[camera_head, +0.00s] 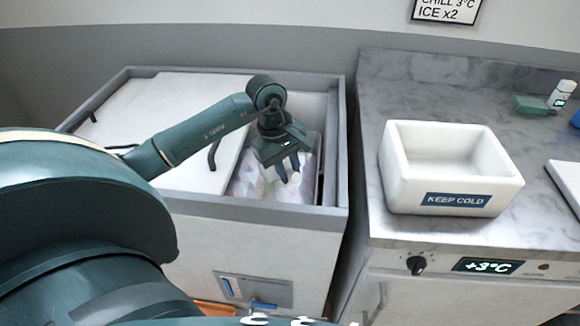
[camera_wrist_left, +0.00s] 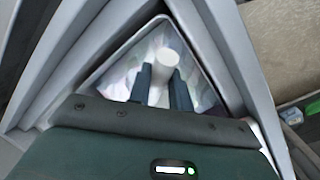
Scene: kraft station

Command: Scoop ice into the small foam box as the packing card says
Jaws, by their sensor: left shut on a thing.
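My left gripper (camera_head: 288,170) reaches down into the open part of the ice bin (camera_head: 332,150). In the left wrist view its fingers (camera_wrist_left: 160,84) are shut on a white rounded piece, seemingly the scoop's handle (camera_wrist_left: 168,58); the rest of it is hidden. Pale ice (camera_head: 262,184) lies below the fingers. The small white foam box (camera_head: 455,150), labelled KEEP COLD, stands open on the counter to the right, and no ice shows in it. The packing card (camera_head: 447,10) on the wall reads CHILL 3°C, ICE x2; its top is cut off. My right gripper is out of view.
A white sliding lid (camera_head: 165,110) with dark handles covers the bin's left part. The bin's raised rim and a narrow gap separate it from the marble counter (camera_head: 400,85). A green item (camera_head: 531,106) and a white bottle (camera_head: 562,93) stand at the back right. The counter display (camera_head: 488,266) reads +3°C.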

